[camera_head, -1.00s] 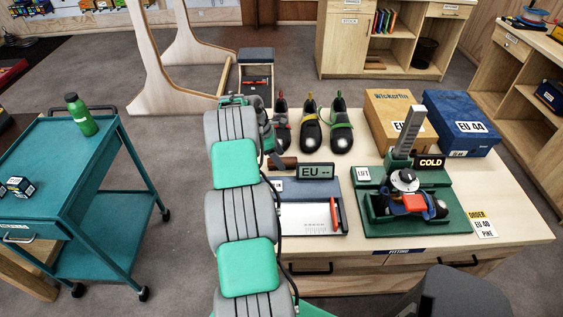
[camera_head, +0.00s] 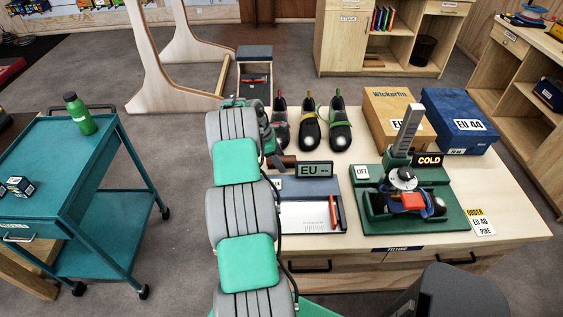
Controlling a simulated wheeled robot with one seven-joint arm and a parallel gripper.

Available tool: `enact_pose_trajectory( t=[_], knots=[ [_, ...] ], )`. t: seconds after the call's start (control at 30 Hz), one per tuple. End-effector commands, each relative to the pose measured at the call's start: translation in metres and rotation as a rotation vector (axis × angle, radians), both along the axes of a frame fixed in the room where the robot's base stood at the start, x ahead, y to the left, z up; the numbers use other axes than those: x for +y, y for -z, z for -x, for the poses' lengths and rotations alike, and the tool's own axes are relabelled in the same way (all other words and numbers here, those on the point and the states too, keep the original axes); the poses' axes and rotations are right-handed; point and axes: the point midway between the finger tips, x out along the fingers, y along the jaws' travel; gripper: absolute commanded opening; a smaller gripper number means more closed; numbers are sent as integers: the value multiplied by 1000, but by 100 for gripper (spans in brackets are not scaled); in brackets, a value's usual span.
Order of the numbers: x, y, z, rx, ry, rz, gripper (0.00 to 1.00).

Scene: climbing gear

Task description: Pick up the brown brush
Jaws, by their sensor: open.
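The brown brush (camera_head: 289,160) lies on the wooden table, just behind the EU display. Only a short brown part of it shows; the rest is hidden by my gripper and arm. My gripper (camera_head: 277,161) hangs at the far end of my grey and green arm, pointing down at the left end of the visible brown part. It is open and very close to the brush. I cannot tell whether the brush is between the fingers or whether they touch it.
Several shoes (camera_head: 311,127) stand right behind the brush. The EU display (camera_head: 315,170) and a measuring tray (camera_head: 305,215) are in front. A green fitting stand (camera_head: 455,215) and shoe boxes (camera_head: 460,122) are to the right. A teal cart (camera_head: 85,165) stands left.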

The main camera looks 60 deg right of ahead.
Motion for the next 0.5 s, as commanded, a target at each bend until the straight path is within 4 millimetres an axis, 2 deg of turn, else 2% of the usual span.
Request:
enact_pose_trajectory(
  t=[0.07,0.5],
  knots=[
    [0,0,0,0,0,0,61],
    [0,0,0,0,0,0,25]
  ],
)
